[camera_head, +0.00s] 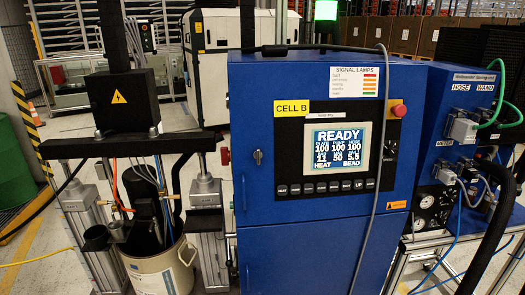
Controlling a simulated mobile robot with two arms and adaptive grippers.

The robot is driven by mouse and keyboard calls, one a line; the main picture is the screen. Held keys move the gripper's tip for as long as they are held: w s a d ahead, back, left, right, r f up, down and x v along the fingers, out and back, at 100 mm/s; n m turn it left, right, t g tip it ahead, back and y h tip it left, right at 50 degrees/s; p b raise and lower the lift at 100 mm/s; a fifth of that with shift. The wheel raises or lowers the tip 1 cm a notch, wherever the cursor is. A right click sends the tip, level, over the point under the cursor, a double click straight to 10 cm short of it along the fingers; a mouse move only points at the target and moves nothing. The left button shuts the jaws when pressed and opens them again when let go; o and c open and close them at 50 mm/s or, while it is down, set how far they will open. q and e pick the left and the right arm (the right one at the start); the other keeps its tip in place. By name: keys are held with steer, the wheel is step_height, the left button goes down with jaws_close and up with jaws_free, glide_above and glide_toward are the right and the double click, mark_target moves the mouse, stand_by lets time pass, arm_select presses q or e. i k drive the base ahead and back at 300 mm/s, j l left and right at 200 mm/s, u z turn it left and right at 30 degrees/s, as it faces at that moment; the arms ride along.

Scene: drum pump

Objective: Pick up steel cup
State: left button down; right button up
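A small grey metal cup-like thing (117,231) shows at the lower left, beside the left column of the drum pump and near the rim of the drum; I cannot tell for sure that it is the steel cup. A darker rounded grey part (96,238) sits just left of it, and hoses partly crowd this spot. Neither of my grippers can be made out in the head view.
The open cream drum (150,275) stands between two steel columns under a black crossbeam (130,145). A blue control cabinet (300,240) with a READY screen (337,147) fills the middle. Hoses hang at right.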

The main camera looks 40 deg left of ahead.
mark_target(118, 230)
steer(key=u, duration=2.45)
